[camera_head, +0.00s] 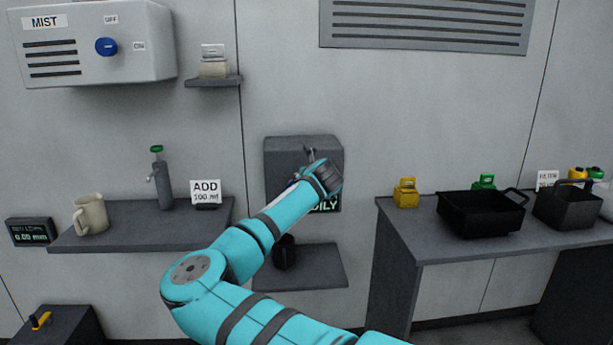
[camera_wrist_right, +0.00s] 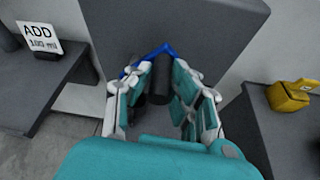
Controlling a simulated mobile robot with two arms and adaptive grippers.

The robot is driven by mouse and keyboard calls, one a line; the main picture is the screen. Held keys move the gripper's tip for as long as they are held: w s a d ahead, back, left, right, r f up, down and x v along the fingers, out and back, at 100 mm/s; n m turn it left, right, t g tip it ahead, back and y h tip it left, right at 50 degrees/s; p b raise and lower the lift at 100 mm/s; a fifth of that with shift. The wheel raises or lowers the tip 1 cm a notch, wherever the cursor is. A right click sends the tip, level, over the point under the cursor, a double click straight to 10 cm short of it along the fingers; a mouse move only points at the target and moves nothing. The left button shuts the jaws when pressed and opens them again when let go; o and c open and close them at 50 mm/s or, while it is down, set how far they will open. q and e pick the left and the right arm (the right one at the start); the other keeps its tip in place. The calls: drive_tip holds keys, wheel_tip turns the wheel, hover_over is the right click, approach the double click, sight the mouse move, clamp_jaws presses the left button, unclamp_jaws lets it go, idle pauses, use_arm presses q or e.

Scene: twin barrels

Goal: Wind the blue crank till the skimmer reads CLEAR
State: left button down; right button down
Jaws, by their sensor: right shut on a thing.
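The skimmer is a dark grey box (camera_head: 290,150) on the wall, mostly behind my right arm. Its display (camera_head: 326,206) shows green letters ending in "ILY"; the start is hidden by my arm. My right gripper (camera_head: 314,160) is in front of the box. In the right wrist view the blue crank (camera_wrist_right: 167,47) shows as a bent blue arm with a black grip (camera_wrist_right: 160,92). My right gripper (camera_wrist_right: 162,85) has its fingers on both sides of this grip and is shut on it. My left gripper is in neither view.
A dark cup (camera_head: 285,252) stands on the small shelf below the skimmer. Left, a shelf (camera_head: 140,236) holds a beige jug (camera_head: 91,214), a tap and an "ADD" card (camera_head: 205,191). Right, a table (camera_head: 440,245) holds a yellow item (camera_head: 405,193) and black containers (camera_head: 480,213).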

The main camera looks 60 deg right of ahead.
drive_tip(key=shift+f, duration=0.15)
drive_tip(key=c, duration=1.2)
unclamp_jaws()
drive_tip(key=shift+a, duration=0.1)
drive_tip(key=shift+s+a+r, duration=0.15)
drive_tip(key=shift+s+r, duration=0.1)
drive_tip(key=shift+r, duration=0.05)
drive_tip(key=v, duration=1.1)
